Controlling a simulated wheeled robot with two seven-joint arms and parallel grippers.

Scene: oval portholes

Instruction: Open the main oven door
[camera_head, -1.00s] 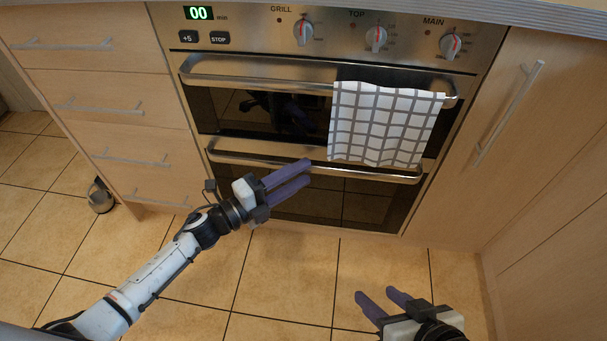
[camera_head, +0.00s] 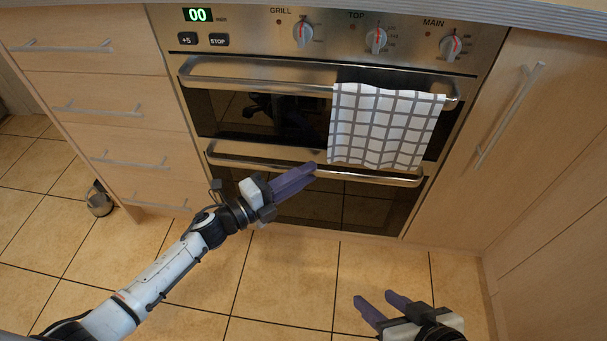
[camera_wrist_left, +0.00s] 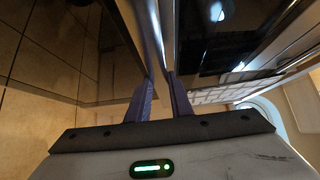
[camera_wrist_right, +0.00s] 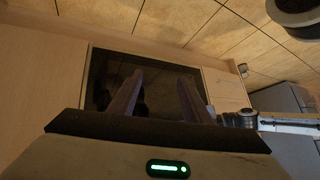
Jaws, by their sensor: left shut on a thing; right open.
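The main oven door (camera_head: 340,208) is the lower dark glass door and looks shut in the head view. Its long metal handle (camera_head: 245,158) runs across its top. My left gripper (camera_head: 312,169) is shut on this handle near its middle. In the left wrist view the handle (camera_wrist_left: 149,30) passes between the fingertips (camera_wrist_left: 160,82). My right gripper (camera_head: 376,302) is open and empty, low and in front of the oven to the right. Its open fingers (camera_wrist_right: 157,80) point at the dark oven front in the right wrist view.
The upper oven door has its own handle (camera_head: 260,76), with a checked towel (camera_head: 385,125) hanging over it and down near the lower handle. Knobs (camera_head: 376,40) line the panel above. Drawers (camera_head: 95,95) stand left, a cupboard (camera_head: 540,120) right. The tiled floor (camera_head: 285,270) in front is clear.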

